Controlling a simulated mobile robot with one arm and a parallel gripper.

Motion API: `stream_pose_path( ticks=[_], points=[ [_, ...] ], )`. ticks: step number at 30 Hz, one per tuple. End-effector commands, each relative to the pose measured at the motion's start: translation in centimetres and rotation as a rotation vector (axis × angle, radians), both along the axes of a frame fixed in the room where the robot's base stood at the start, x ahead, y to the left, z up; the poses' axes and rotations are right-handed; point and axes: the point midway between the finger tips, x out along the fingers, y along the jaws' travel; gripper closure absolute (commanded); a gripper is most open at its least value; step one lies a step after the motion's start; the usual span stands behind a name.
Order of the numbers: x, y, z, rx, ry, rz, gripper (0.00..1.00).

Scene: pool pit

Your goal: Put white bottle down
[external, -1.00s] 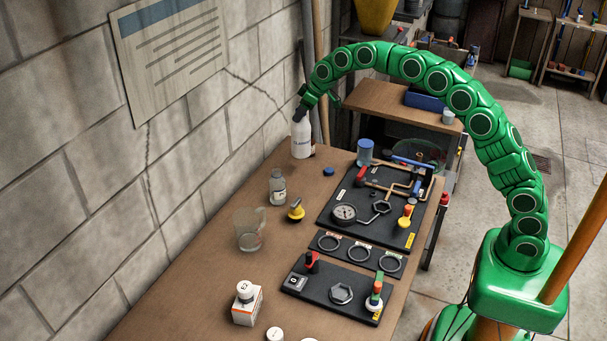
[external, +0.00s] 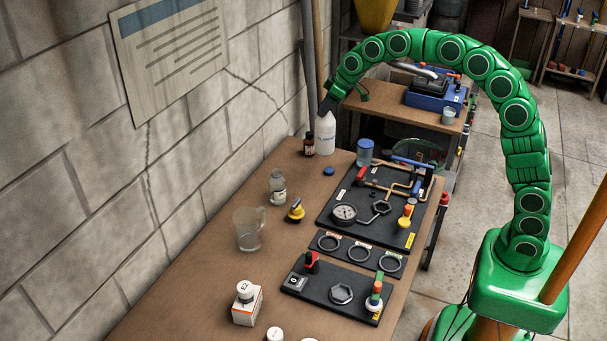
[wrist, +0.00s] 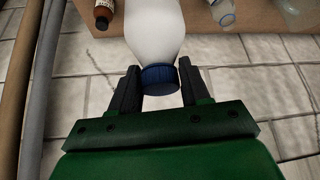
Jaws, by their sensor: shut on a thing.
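The white bottle (external: 326,133) is upright at the far end of the wooden workbench (external: 190,262) in the external view. My gripper (external: 326,106) is at its top from above. In the wrist view the bottle's white body (wrist: 155,28) and blue cap (wrist: 160,78) show, with the dark fingers of my gripper (wrist: 160,88) on either side of the cap. The gripper is shut on the bottle at the cap. I cannot tell whether the bottle's base touches the bench top.
A small brown bottle (external: 309,145) stands close left of the white bottle. A blue cap (external: 328,171), a clear bottle (external: 277,187) and a blue-lidded jar (external: 364,152) are nearer. The black panel (external: 335,213) fills the bench's right side. The wall is at left.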

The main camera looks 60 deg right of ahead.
Motion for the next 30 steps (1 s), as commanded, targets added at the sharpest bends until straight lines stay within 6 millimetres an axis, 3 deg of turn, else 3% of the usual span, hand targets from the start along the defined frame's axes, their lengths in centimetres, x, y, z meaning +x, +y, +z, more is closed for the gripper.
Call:
stream_pose_path(
  ticks=[5,11,21,30],
  points=[
    [-0.8,0.4,0.4,0.000,-0.003,0.003,1.00],
    [-2.7,2.6,0.9,0.002,-0.007,0.023,1.00],
    [-7.9,7.8,1.2,0.004,-0.005,0.071,1.00],
    [-12.6,11.2,1.0,0.003,-0.003,0.107,1.00]
  ],
)
